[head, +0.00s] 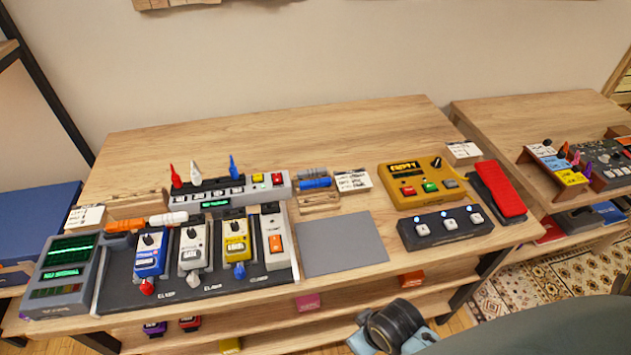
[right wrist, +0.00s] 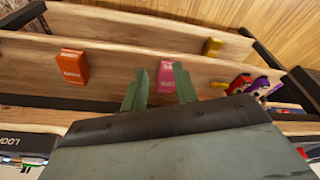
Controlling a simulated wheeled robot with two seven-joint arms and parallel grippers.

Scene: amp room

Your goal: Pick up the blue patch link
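The blue patch link (head: 315,183) appears to be the short blue cylinder lying in a small wooden rack (head: 318,204) at the middle of the table, in front of a grey cylinder. My right gripper (right wrist: 160,67) shows in the right wrist view with its two green fingers apart and nothing held between them. A pink box (right wrist: 167,75) on the shelf shows beyond the fingers. In the head view part of my right arm is low at the right, in front of the table and away from the link; its fingers cannot be made out. My left gripper is not in view.
A pedalboard (head: 120,292) with several pedals stands left of the rack. An orange link (head: 124,226) and a white link (head: 168,219) lie behind its pedals. A bare grey mat (head: 342,243) is in front of the rack. A yellow unit (head: 415,183) stands to the right.

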